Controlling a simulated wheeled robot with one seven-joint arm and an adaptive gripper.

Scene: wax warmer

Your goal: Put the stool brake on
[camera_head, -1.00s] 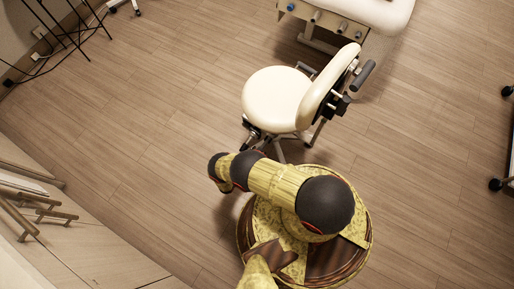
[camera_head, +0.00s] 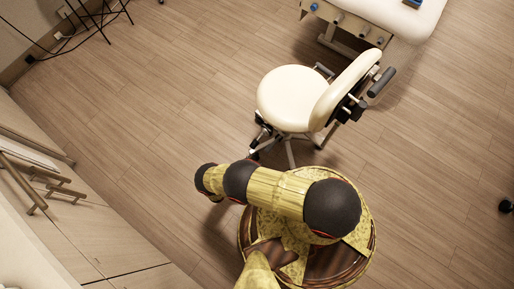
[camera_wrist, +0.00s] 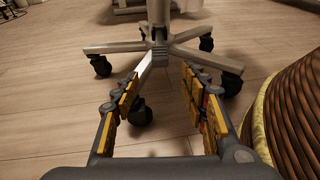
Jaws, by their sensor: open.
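A cream stool (camera_head: 289,97) with a backrest (camera_head: 345,88) stands on the wood floor, just beyond my base in the head view. In the wrist view its grey metal star base (camera_wrist: 185,50) shows, with black casters. One caster (camera_wrist: 139,110) lies ahead, between my fingers as seen from the wrist; another (camera_wrist: 230,80) is behind to the right. My gripper (camera_wrist: 160,95) is open and empty, low near the floor, apart from the stool base. I cannot make out a brake lever on the casters. My gripper is hidden in the head view.
A treatment bed (camera_head: 375,22) with knobs on its end stands behind the stool. A cabinet with handles (camera_head: 45,185) is at the left, a thin black stand (camera_head: 95,18) at the upper left. Open floor (camera_head: 160,110) lies left of the stool.

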